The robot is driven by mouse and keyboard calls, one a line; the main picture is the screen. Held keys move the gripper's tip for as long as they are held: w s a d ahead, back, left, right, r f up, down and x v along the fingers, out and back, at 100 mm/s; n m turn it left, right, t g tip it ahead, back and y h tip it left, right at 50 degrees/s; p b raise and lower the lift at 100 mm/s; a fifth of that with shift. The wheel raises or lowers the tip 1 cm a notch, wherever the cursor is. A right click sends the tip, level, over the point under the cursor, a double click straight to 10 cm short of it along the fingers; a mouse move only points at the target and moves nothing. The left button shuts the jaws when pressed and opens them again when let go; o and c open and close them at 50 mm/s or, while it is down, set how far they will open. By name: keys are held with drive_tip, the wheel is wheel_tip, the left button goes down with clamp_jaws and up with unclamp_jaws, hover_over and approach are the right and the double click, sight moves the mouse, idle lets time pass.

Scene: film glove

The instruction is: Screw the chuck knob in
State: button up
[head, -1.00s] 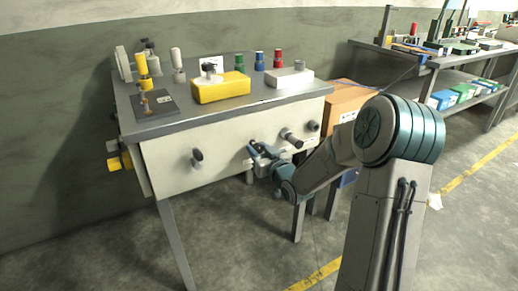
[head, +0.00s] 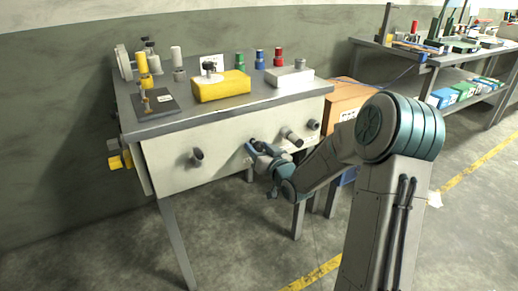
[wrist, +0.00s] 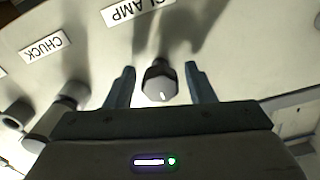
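Knobs stand in a row on the pale front panel of the bench. In the wrist view, which shows the labels upside down, the CHUCK label (wrist: 42,47) lies beside a long grey protruding knob (wrist: 58,112), the chuck knob by its label. It also shows in the head view (head: 291,138), right of my gripper. My gripper (wrist: 160,84) is open at a different, short dark knob (wrist: 160,80) with a white mark, near the CLAMP label (wrist: 138,9). Its fingers are on both sides of that knob, with visible gaps.
Another knob (head: 197,157) is at the panel's left and one (head: 313,125) at its right. The bench top (head: 215,112) holds a yellow block (head: 221,87), a white block (head: 288,80) and coloured cylinders. A cardboard box (head: 350,97) stands right of the bench.

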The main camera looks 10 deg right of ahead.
drive_tip(key=shift+s, duration=0.1)
drive_tip(key=p+v, duration=0.1)
drive_tip(key=v, duration=1.2)
drive_tip(key=shift+s+p, duration=0.3)
drive_tip(key=shift+d, duration=0.1)
drive_tip(key=s+r+g+h+p, duration=0.4)
drive_tip(key=r+p, duration=0.3)
drive_tip(key=s+r+g+h+p, duration=0.3)
drive_tip(key=r+g+p, duration=0.2)
drive_tip(key=r+p, duration=0.3)
drive_tip(key=s+a+r+g+p, duration=0.2)
drive_tip(key=s+r, duration=0.3)
drive_tip(key=s, duration=0.3)
drive_tip(key=s+a+r+m+g+y+p, duration=0.1)
drive_tip(key=s+a+r+g+p, duration=0.1)
drive_tip(key=s+r+p, duration=0.3)
drive_tip(key=s+r+g, duration=0.1)
drive_tip(key=s, duration=0.2)
drive_tip(key=shift+s, duration=0.2)
